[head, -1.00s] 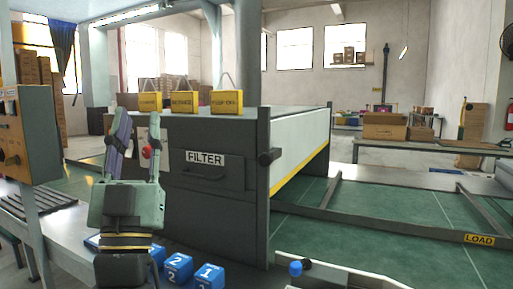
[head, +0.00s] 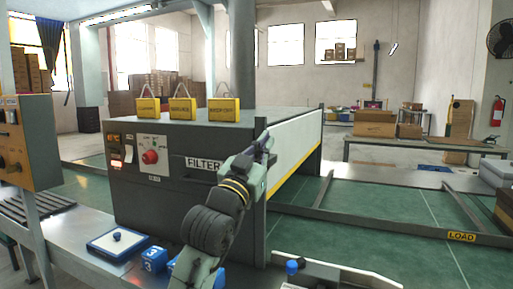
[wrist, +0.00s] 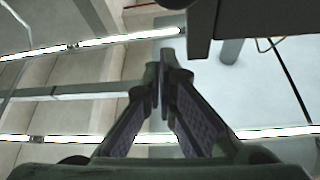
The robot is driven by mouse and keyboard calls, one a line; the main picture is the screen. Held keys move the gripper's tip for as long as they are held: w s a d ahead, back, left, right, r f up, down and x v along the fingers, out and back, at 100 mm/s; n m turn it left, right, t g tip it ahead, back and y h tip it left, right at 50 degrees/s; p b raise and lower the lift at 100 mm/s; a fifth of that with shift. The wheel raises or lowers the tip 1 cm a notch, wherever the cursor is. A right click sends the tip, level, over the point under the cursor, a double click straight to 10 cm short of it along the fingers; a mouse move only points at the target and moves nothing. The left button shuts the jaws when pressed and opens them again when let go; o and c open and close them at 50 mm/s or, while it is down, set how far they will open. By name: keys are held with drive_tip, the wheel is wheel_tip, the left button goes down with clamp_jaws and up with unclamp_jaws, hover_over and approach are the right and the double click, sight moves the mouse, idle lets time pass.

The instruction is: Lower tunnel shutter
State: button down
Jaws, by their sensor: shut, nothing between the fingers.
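The dark grey tunnel (head: 170,185) stands in the middle of the head view with a FILTER drawer label on its front. Its shutter appears to be the pale panel (head: 295,145) with a yellow lower edge on its right side. My gripper (head: 266,143) is shut and empty, pointing up at the tunnel's front right corner, and it hides the dark knob there. In the wrist view the fingertips (wrist: 165,58) are together, below a dark part at the top right that I cannot identify. Contact cannot be told.
A red knob (head: 150,157) and lit display are on the tunnel front. Yellow tags (head: 183,109) stand on top. Blue numbered cubes (head: 153,259) and a white-blue tray (head: 118,243) lie on the bench.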

drive_tip(key=shift+w+a+f, duration=0.15)
drive_tip(key=shift+a+f, duration=0.05)
drive_tip(key=shift+f, duration=0.65)
drive_tip(key=shift+w+a+f, duration=0.1)
drive_tip(key=shift+a+f, duration=0.05)
drive_tip(key=shift+f, duration=0.65)
wheel_tip(320, 180, down, 21)
drive_tip(key=b, duration=1.7)
drive_tip(key=shift+b, duration=0.4)
drive_tip(key=shift+r+y, duration=0.1)
drive_tip(key=shift+y, duration=0.2)
